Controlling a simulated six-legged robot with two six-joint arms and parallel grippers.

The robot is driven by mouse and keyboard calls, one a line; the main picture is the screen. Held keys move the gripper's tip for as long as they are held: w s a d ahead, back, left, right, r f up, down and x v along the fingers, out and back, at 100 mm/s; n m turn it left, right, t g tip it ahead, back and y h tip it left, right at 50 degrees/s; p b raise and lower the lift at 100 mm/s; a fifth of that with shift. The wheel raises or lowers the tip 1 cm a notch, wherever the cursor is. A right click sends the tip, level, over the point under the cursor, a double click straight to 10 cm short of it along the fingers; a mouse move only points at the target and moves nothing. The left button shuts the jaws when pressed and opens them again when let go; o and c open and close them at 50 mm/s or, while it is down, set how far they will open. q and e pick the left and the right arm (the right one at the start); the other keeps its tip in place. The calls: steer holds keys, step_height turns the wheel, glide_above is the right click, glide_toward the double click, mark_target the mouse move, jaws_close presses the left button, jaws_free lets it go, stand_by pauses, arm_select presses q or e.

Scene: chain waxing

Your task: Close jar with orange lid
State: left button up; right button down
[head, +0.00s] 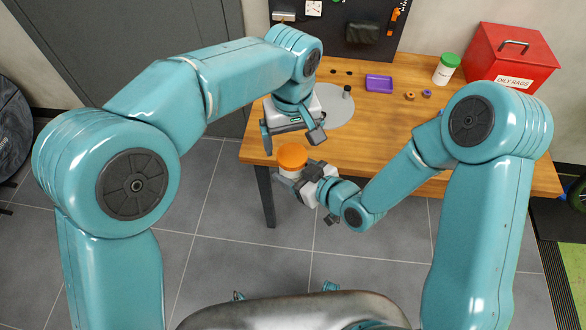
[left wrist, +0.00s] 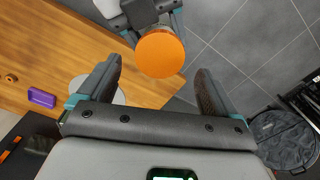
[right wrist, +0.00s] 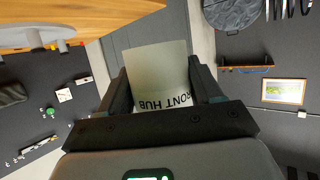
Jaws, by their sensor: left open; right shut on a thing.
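The jar (head: 288,174) is white with an orange lid (head: 292,156) on top. It is held off the table, near the table's front left edge. My right gripper (head: 304,184) is shut around its body. In the right wrist view the white jar body (right wrist: 158,72) sits between the fingers with upside-down lettering reading "FRONT HUB". My left gripper (head: 291,138) is open and empty, close to the jar on its table side. In the left wrist view the orange lid (left wrist: 160,54) lies ahead, between and beyond the spread fingers. How tight the lid sits cannot be told.
The wooden table (head: 395,130) holds a grey round mat (head: 345,116), a purple tray (head: 379,83), small rings (head: 410,96), a green-lidded white jar (head: 447,69) and a red OILY RAGS box (head: 511,60). Open tiled floor (head: 250,270) lies below the held jar.

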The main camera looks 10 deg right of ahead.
mark_target(292, 154)
arm_select(q)
steer(key=shift+f, duration=2.05)
steer(key=c, duration=1.1)
steer(key=shift+o, duration=0.2)
steer(key=m, duration=0.3)
steer(key=o, duration=1.2)
steer(key=shift+c, duration=0.2)
steer(key=shift+r, duration=0.1)
